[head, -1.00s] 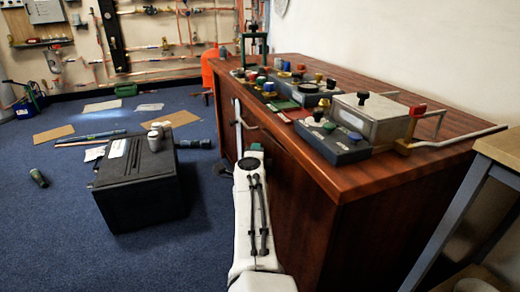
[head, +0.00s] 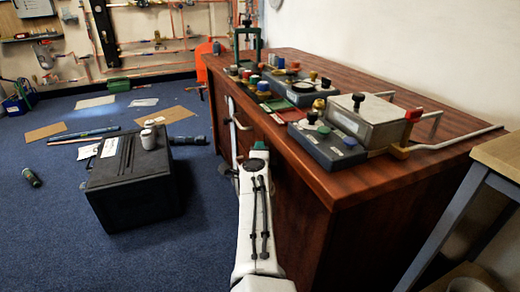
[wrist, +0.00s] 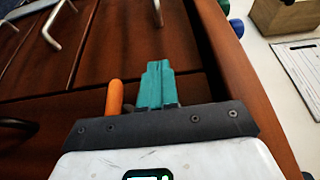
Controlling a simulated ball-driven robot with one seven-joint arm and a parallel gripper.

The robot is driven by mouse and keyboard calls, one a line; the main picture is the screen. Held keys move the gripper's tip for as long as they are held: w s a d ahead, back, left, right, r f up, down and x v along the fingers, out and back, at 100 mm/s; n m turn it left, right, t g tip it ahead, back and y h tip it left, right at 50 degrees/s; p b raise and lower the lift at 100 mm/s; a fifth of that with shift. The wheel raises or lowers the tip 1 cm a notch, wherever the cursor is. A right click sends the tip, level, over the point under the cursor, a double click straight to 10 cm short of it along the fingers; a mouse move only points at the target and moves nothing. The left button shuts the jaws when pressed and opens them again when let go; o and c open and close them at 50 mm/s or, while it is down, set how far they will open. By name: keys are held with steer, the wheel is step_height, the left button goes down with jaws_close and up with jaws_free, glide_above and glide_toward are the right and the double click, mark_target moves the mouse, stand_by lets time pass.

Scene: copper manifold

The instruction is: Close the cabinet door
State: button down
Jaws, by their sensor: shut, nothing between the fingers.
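The wooden cabinet (head: 300,195) stands at right of centre in the head view, its front facing left. A pale bar handle (head: 240,124) shows on the front near its far end. In the wrist view the red-brown cabinet panels (wrist: 140,45) fill the upper left, with dark seams and metal handles (wrist: 60,25). I cannot tell how far the door stands open. My gripper (wrist: 159,72) has teal fingers pressed together, with nothing between them, in front of the panels. Contact with the wood cannot be made out.
A black case (head: 135,180) with white containers on top stands on the blue carpet, left of my arm. Control boxes (head: 335,140) cover the cabinet top. A wooden-topped table (head: 500,155) is close at right. Open carpet lies at lower left.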

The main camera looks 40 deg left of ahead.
steer(key=shift+d+r+p, duration=0.1)
steer(key=shift+r+p, duration=0.05)
steer(key=shift+p, duration=0.25)
steer(key=shift+s+d+r+p, duration=0.1)
steer(key=shift+s+d+p, duration=0.2)
steer(key=shift+p, duration=0.75)
steer(key=p+v, duration=0.9)
steer(key=p, duration=0.2)
steer(key=shift+s+d+f+p, duration=0.15)
steer(key=shift+s+f+p, duration=0.15)
steer(key=shift+s, duration=0.1)
